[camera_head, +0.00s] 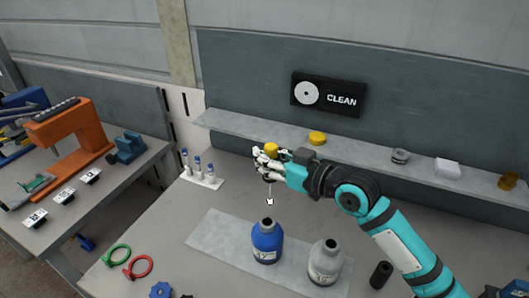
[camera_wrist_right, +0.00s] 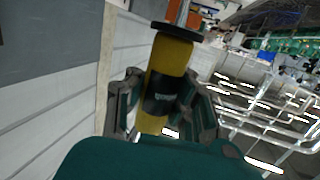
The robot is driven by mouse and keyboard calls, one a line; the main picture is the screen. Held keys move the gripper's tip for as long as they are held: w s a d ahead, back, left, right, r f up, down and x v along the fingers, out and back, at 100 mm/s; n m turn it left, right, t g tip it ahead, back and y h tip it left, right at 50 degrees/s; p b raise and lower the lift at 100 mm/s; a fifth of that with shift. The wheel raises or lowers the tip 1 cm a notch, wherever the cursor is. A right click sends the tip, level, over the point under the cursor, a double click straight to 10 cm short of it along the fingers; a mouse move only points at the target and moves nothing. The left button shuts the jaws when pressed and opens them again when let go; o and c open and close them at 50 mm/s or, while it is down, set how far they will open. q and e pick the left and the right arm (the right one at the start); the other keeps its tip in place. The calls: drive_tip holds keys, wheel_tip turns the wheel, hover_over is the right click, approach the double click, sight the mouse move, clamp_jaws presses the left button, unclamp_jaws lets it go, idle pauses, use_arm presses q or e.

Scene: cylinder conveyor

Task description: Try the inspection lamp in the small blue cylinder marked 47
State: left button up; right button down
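The blue cylinder (camera_head: 267,243) stands upright on a light grey mat, with its dark neck at the top; the writing on its label is too small to read surely. My right gripper (camera_head: 268,165) is shut on the yellow inspection lamp (camera_head: 271,149), above and behind the blue cylinder in the picture. The lamp's thin rod hangs down to a small white tip (camera_head: 270,201), apart from and above the neck. In the right wrist view, the yellow lamp body (camera_wrist_right: 168,75) with its dark band sits between the fingers. My left gripper is out of view.
A grey cylinder (camera_head: 325,262) stands just right of the blue one on the mat (camera_head: 215,237). A shelf (camera_head: 235,128) behind carries a yellow cap and small parts. A vial rack (camera_head: 203,180) is at left; green and red rings (camera_head: 138,267) lie at front left. A black cylinder (camera_head: 381,275) stands right.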

sight(272, 179)
drive_tip(key=f+b, duration=0.2)
drive_tip(key=f, duration=0.1)
drive_tip(key=f+b, duration=0.1)
drive_tip(key=b, duration=0.1)
drive_tip(key=shift+s+a+f, duration=0.3)
drive_tip(key=shift+f, duration=0.05)
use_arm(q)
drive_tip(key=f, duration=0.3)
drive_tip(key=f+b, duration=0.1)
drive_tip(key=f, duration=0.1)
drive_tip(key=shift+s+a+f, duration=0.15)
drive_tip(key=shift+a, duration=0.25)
use_arm(e)
drive_tip(key=shift+f, duration=0.7)
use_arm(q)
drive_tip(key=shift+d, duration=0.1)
use_arm(e)
drive_tip(key=shift+s, duration=0.1)
use_arm(q)
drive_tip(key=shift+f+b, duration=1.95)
drive_tip(key=shift+b, duration=0.1)
use_arm(e)
drive_tip(key=shift+f, duration=2.75)
